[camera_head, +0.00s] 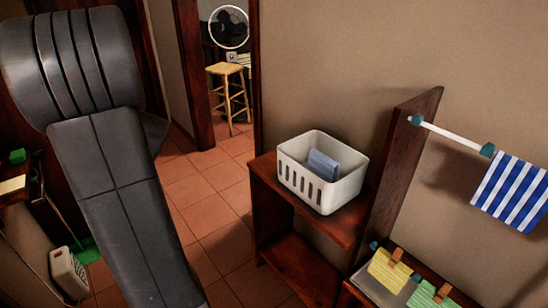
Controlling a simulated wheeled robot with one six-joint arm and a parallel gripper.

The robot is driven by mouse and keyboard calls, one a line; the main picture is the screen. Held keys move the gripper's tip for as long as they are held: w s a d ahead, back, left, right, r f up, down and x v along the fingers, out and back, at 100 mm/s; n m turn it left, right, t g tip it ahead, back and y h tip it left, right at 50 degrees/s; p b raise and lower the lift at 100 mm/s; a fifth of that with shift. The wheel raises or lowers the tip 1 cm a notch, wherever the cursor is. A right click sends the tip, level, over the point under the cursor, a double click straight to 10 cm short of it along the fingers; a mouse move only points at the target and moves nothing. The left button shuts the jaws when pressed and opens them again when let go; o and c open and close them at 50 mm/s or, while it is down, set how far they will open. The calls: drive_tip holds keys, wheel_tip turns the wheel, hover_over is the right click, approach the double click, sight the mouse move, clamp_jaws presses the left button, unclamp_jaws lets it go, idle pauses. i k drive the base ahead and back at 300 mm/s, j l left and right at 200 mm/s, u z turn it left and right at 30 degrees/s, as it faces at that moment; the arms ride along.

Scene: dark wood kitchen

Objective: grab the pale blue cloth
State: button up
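A pale blue cloth (323,163), folded, lies inside a white slotted basket (338,192). The basket stands on top of a dark wood shelf unit (347,229) against the wall. My arm crosses the left side of the view, well apart from the basket. My gripper is out of view.
A blue-and-white striped towel (512,193) hangs from a white rail (452,135) at the right. Below are a yellow cloth (388,272) and a green cloth (430,296) with wooden clips. A wooden stool (226,70) and fan (229,27) stand beyond the doorway. Tiled floor (212,215) is open left of the shelf.

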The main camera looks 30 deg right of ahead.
sight(324, 167)
drive_tip(key=i+j+z, duration=0.15)
drive_tip(key=i+z, duration=0.4)
drive_tip(key=z, duration=0.35)
drive_tip(key=i+z, duration=0.15)
drive_tip(key=z, duration=0.25)
drive_tip(key=i+z, duration=0.15)
drive_tip(key=z, duration=0.3)
drive_tip(key=i+z, duration=0.1)
drive_tip(key=z, duration=0.3)
drive_tip(key=i+z, duration=0.2)
drive_tip(key=z, duration=0.25)
